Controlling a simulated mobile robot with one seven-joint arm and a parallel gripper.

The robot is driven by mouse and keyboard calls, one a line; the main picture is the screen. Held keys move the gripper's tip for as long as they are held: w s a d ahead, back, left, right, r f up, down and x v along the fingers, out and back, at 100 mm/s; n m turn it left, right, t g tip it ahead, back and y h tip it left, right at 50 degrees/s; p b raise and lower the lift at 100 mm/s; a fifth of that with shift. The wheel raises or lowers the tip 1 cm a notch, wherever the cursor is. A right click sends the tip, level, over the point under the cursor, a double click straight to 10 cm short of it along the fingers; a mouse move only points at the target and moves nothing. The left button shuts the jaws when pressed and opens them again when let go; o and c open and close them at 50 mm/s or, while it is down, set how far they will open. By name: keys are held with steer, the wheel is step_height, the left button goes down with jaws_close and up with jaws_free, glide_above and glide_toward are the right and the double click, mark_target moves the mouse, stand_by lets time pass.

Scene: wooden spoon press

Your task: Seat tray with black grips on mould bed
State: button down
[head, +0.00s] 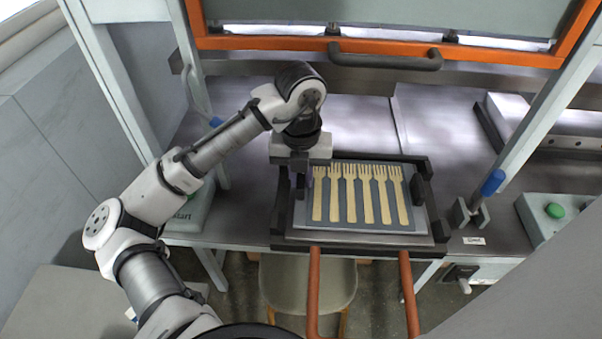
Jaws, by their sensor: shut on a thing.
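The tray (358,228) is a flat grey-blue plate carrying several pale wooden forks (350,195) side by side, prongs toward the back. It lies within or just above the dark-framed mould bed (428,205), whose black side pieces show at left and right. My gripper (301,177) points down at the tray's back left corner and is shut on the tray's left side. The gripper's body hides the grip there and most of the fingers. I cannot tell whether the tray rests fully flat on the bed.
Two orange-red bars (314,285) run from the bed toward the front, above a stool (290,285). An orange-framed guard with a black handle (385,60) is raised behind. A blue-gripped lever (492,184) and green-button box (555,210) stand right.

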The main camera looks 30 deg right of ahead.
steer(key=shift+f, duration=0.2)
steer(key=c, duration=1.3)
jaws_free()
steer(key=shift+r+b, duration=0.5)
steer(key=shift+r, duration=3.25)
